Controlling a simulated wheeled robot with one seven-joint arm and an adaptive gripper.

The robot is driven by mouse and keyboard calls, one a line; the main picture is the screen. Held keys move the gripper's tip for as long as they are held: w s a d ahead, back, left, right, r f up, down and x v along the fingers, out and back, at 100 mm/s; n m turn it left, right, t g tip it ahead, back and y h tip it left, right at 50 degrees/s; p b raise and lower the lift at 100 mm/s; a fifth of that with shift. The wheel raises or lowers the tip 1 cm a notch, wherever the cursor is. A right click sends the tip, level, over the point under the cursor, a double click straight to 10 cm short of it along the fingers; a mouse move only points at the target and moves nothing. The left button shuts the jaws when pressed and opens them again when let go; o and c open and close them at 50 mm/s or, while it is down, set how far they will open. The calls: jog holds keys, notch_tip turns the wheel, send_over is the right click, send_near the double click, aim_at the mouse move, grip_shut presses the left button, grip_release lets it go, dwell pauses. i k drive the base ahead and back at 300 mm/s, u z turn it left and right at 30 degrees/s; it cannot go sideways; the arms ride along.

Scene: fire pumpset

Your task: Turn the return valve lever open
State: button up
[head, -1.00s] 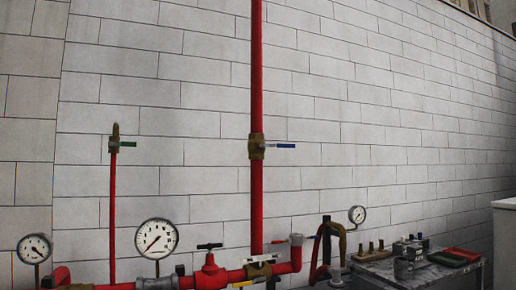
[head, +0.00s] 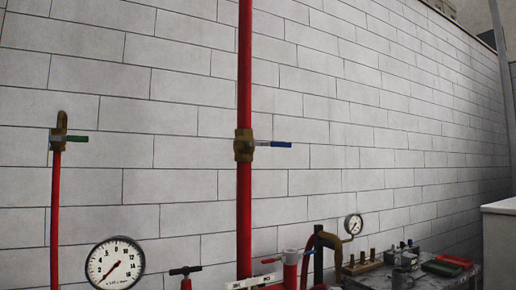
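A brass valve (head: 244,145) sits on the tall red vertical pipe (head: 245,70) in the head view. Its blue-ended lever (head: 278,144) points right, across the pipe. At the left, a smaller brass valve (head: 59,137) tops a thin red pipe (head: 56,215); its green-ended lever (head: 76,138) also points right. A pale lever (head: 250,283) with dark markings and a small red lever (head: 269,261) show low in the picture. I cannot tell from the picture which lever is the return valve's. My gripper is not in view.
A pressure gauge (head: 115,263) stands low at the left, with a black-handled red valve (head: 186,271) beside it. A smaller gauge (head: 353,224) and a bench (head: 432,279) with several parts and trays are at right. The block wall (head: 400,130) stands behind.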

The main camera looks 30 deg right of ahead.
aim_at(272, 144)
jog(key=z, duration=0.25)
jog(key=i, duration=0.65)
jog(key=z, duration=0.5)
